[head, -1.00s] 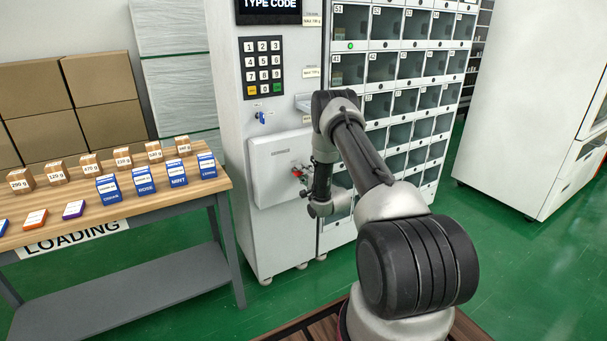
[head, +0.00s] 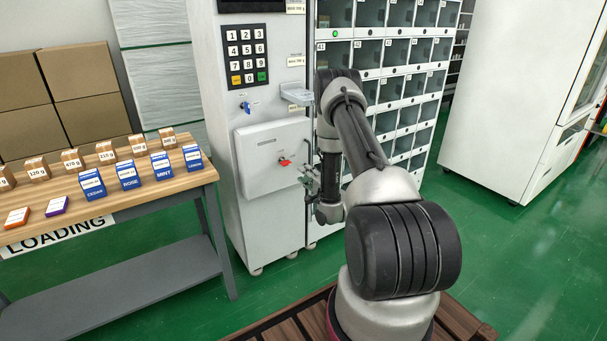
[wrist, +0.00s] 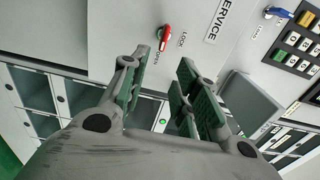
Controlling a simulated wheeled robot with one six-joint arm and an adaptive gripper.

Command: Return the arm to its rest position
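My gripper (wrist: 155,95) is open and empty in the wrist view, its two fingers spread with the cabinet front behind the gap. In the head view my gripper (head: 308,180) is small and partly hidden, low in front of the vending cabinet. My arm is folded up and over, with the wrist hanging down in front of the cabinet. A red lock lever (wrist: 166,33) shows just beyond the fingertips in the wrist view, apart from them. The same red lever (head: 285,161) is on the service panel (head: 262,178) in the head view, left of my gripper.
The vending cabinet (head: 222,120) with keypad (head: 247,56) and small glass-door compartments (head: 405,85) stands close ahead. A loading table (head: 130,197) with cartons and blue boxes is at left. A white machine (head: 510,90) is at right. Green floor (head: 490,260) is clear at right.

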